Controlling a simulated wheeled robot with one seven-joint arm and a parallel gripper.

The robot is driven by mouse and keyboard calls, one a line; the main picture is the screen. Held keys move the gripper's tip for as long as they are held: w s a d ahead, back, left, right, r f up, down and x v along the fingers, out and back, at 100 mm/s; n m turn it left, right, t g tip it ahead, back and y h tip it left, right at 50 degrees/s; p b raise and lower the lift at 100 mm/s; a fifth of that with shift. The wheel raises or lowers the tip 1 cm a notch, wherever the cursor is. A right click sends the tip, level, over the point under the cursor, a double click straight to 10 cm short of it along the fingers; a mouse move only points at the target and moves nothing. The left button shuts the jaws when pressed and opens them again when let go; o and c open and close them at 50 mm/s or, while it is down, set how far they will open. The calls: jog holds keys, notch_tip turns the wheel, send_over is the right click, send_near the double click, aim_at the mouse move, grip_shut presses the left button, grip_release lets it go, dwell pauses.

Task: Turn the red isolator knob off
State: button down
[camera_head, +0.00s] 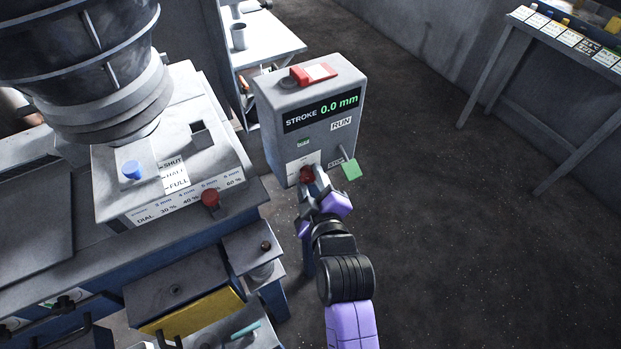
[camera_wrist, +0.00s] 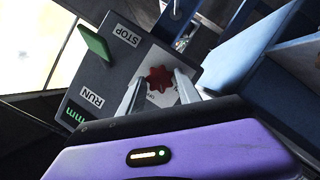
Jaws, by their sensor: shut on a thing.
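The red isolator knob (camera_head: 307,175) sits low on the front of a grey control box (camera_head: 270,108). In the wrist view the knob (camera_wrist: 158,79) is a red lobed shape on a pale label plate. My gripper (camera_head: 314,182) reaches the box front from below. In the wrist view its two fingers (camera_wrist: 158,88) stand on either side of the knob, shut on it. The label's writing beside the knob is partly hidden, so its setting cannot be read.
A green lever or paddle (camera_head: 350,169) sticks out right of the knob, between RUN and STOP labels. The display reads STROKE 0.0 mm. A machine panel with a blue knob (camera_head: 132,169) and a red knob (camera_head: 210,199) stands left. Floor at right is clear.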

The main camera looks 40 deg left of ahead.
jog(key=m+g, duration=0.2)
jog(key=m, duration=0.1)
jog(key=shift+w+d+b, duration=0.1)
jog(key=shift+w+b, duration=0.1)
jog(key=shift+b, duration=0.1)
jog(key=m+g+b, duration=0.1)
jog(key=m+g, duration=0.1)
jog(key=m, duration=0.1)
jog(key=shift+w+y, duration=0.1)
jog(key=shift+y, duration=0.3)
jog(key=c, duration=0.9)
grip_release()
jog(key=shift+o, duration=0.2)
jog(key=shift+d+r, duration=0.1)
jog(key=b+v, duration=0.1)
jog(key=v, duration=0.6)
jog(key=shift+d, duration=0.35)
jog(key=shift+r+m, duration=0.1)
jog(key=shift+m, duration=0.2)
